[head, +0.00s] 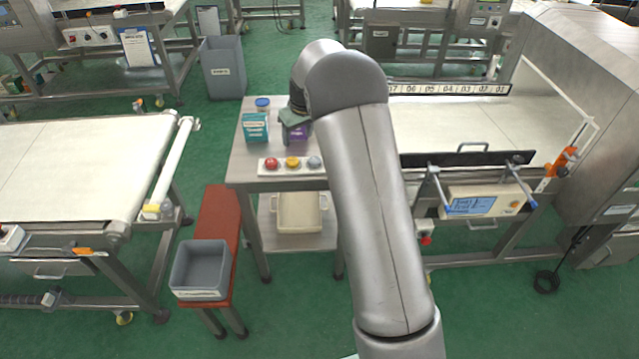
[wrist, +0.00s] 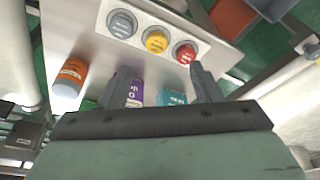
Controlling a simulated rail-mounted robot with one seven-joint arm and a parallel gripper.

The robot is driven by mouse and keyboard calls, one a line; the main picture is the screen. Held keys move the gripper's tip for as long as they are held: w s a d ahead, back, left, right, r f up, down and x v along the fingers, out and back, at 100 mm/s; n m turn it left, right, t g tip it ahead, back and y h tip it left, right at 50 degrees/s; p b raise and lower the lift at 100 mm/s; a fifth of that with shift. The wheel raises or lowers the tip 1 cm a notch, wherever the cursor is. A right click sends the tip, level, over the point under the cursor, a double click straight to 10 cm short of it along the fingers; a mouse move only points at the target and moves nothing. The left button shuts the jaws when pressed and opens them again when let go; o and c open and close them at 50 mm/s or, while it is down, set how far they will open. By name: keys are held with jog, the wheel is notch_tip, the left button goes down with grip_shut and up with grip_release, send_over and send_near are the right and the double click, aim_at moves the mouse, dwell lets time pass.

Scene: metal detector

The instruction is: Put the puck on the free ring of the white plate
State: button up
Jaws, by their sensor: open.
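The white plate (head: 282,171) lies near the front edge of the small metal table and also shows in the wrist view (wrist: 205,50).
A teal box (head: 256,127) and a purple box (head: 297,132) stand behind the plate. The wrist view shows an orange bottle (wrist: 72,72). A grey bin (head: 201,270) sits on the red bench (head: 219,214). Conveyors flank the table.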

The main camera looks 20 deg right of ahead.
jog(key=s+a+r+m+g, duration=0.1)
jog(key=s+r, duration=0.4)
jog(key=s, duration=0.5)
jog(key=s+a+r+m, duration=0.1)
jog(key=s+r, duration=0.3)
jog(key=s, duration=0.7)
jog(key=s+f+m+g+h, duration=0.1)
jog(key=s+f+m, duration=0.1)
jog(key=s, duration=2.1)
jog(key=w+a+f+n+g+b, duration=0.1)
jog(key=a+f+b, duration=0.1)
jog(key=f+b, duration=1.45)
jog(key=w+a+f+n+b, duration=0.1)
jog(key=f+b, duration=1.5)
jog(key=f, duration=0.1)
jog(key=s+d+f+m+b, duration=0.1)
jog(key=d+f+b, duration=0.3)
jog(key=f+b, duration=0.4)
jog(key=shift+s+f, duration=0.25)
jog(key=shift+f, duration=0.5)
jog(key=shift+o, duration=0.3)
